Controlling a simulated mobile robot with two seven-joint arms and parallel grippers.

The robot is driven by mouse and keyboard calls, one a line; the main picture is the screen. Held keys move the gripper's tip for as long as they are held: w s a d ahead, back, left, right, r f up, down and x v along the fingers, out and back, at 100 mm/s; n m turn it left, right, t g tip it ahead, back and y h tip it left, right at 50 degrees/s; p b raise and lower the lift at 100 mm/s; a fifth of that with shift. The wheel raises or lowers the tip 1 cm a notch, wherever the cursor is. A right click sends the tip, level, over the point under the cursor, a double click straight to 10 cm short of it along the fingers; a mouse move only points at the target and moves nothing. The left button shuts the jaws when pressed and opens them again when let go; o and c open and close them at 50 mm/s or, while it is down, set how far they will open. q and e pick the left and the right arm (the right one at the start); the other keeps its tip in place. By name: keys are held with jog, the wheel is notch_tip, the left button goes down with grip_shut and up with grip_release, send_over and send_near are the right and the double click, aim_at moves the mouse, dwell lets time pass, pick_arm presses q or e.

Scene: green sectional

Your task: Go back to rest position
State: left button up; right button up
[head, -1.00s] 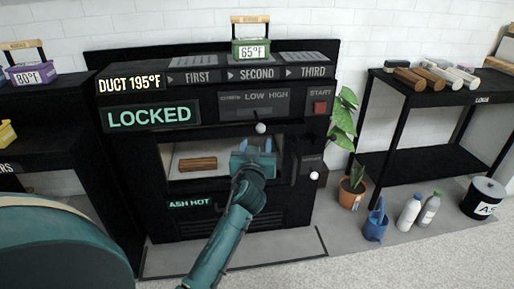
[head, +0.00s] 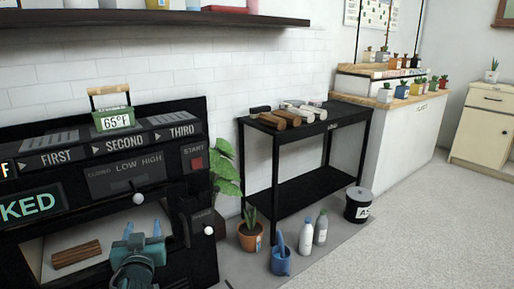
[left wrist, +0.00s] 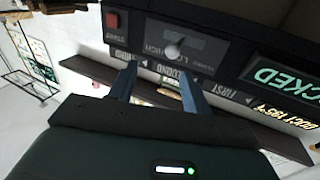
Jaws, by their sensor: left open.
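My left gripper (head: 139,238) is at the bottom left of the head view, in front of the open firebox of the black stove (head: 95,177). Its two blue fingers are apart with nothing between them. In the left wrist view the fingers (left wrist: 157,88) are also spread and empty, with the stove's panel and knob beyond them. A brown log (head: 77,254) lies in the firebox, to the left of the gripper and apart from it. My right gripper is not in view.
A black table (head: 290,195) holding several logs (head: 290,114) stands right of the stove. A potted plant (head: 250,232), a blue watering can (head: 281,260), white and grey bottles (head: 306,233) and an ash bucket (head: 357,205) stand on the floor. Open floor (head: 420,240) lies to the right.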

pick_arm(q)
jog(key=s+d+f+m+t+h, duration=0.1)
jog(key=s+d+f+m+h, duration=0.2)
jog(key=s+d+m+h, duration=0.95)
jog(key=s+d+r+n+h, duration=0.2)
jog(key=s+d+r+h, duration=0.15)
jog(key=s+d, duration=0.8)
jog(key=s+a+r+n+g+y+p, duration=0.1)
jog(key=r+p, duration=0.4)
jog(key=p, duration=1.1)
jog(key=s+a+r+n+g+y+p, duration=0.1)
jog(key=a+r+n+g+y+p, duration=0.2)
jog(key=p, duration=1.4)
notch_tip(320, 180, up, 3)
jog(key=a+g+y, duration=0.2)
jog(key=g, duration=0.1)
jog(key=shift+s+g, duration=0.3)
jog(key=shift+s, duration=0.05)
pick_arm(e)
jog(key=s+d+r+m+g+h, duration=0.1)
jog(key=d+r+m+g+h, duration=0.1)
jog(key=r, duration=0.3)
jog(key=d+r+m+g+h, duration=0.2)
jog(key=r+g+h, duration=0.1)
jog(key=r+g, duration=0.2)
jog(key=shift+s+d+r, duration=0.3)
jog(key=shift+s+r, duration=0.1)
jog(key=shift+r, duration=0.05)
pick_arm(q)
jog(key=shift+c, duration=0.5)
